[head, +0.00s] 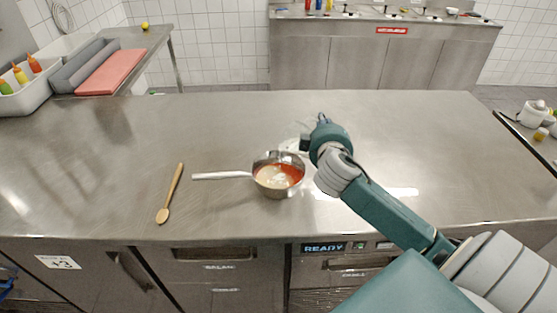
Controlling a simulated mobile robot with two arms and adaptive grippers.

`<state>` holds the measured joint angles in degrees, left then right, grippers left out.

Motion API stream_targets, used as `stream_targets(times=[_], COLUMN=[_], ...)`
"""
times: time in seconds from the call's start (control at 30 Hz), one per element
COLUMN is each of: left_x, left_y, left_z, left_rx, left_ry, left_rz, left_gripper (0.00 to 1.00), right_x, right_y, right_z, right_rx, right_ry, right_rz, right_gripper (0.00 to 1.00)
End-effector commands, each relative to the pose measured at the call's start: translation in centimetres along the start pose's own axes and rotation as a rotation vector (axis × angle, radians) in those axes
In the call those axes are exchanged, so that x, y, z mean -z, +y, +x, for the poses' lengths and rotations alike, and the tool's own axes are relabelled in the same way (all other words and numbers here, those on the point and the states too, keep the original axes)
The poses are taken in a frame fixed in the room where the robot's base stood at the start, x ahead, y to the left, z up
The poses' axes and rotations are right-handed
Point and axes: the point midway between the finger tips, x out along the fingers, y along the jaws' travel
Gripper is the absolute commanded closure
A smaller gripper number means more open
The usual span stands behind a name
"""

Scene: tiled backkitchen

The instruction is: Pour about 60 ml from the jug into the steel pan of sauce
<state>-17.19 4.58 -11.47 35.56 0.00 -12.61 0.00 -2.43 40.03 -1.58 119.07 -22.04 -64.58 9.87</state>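The steel pan (259,163) stands on the steel counter, its pale handle pointing left. It holds red sauce (296,171) with a cream-white pool (272,177) in the middle. My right gripper (312,132) is just behind and to the right of the pan, above the counter. A pale, partly see-through shape (290,145) shows beside the gripper, behind the pan rim; it may be the jug or glare, I cannot tell. No jug shows clearly, and whether the fingers hold anything is hidden. My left gripper is out of view.
A wooden spoon (170,194) lies left of the pan on the counter (220,125). A red board (112,72), a grey bin and sauce bottles (35,64) are at the far left. A small white pot (532,113) stands at the right. Much counter is clear.

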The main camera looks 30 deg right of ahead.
Motion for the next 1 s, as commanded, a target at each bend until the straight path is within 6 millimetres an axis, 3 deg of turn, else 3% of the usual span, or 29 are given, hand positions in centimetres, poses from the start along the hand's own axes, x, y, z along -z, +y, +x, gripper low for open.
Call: stream_targets(times=[0.63,1.0], left_x=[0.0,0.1], left_y=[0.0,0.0], left_z=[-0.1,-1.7], left_rx=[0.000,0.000], left_ry=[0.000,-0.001], left_rz=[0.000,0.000], left_gripper=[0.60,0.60], right_x=[0.1,-1.5], right_y=[0.2,0.6], right_z=[0.0,0.7], right_rx=[0.001,0.078], right_ry=[0.002,-0.005], right_rz=[0.010,0.213], right_gripper=[1.00,1.00])
